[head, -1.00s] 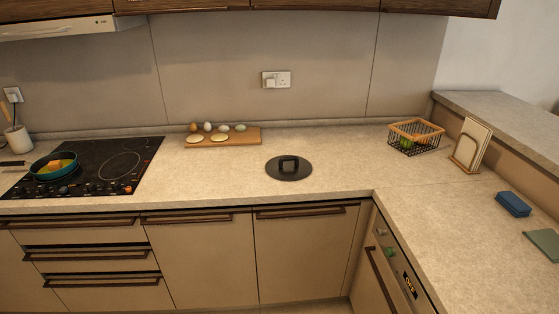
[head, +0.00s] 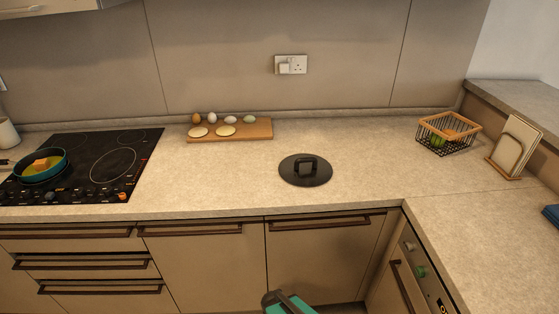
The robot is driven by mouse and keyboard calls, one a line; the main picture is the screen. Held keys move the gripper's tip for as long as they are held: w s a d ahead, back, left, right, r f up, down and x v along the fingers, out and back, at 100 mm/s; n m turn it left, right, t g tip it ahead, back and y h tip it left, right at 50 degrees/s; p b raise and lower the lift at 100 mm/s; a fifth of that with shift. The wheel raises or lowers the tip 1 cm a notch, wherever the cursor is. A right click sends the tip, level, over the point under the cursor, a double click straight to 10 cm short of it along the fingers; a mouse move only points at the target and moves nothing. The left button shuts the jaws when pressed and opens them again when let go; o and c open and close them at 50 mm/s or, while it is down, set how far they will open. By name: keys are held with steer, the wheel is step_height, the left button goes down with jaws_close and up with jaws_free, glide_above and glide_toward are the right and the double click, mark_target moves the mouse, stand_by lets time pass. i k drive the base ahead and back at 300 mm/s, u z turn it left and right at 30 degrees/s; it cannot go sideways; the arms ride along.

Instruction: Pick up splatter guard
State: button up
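The splatter guard (head: 320,177) is a flat black disc with a raised black handle in its middle. It lies flat on the bare counter (head: 220,179), right of the hob and fairly near the front edge. My gripper (head: 284,300) shows only in part at the bottom edge of the head view, teal and dark, in front of the cabinets. It is below and in front of the counter, well apart from the disc. Its fingers are not clear enough to tell open from shut.
A wooden board (head: 262,128) with several eggs and two pale rounds lies behind. A teal pan (head: 41,167) sits on the black hob (head: 92,166) at left. A wire basket (head: 447,133) and a rack (head: 515,147) stand at right. The counter around the disc is clear.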

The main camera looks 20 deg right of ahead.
mark_target(306, 170)
steer(key=u, duration=0.65)
steer(key=i, duration=0.9)
steer(key=u, duration=0.4)
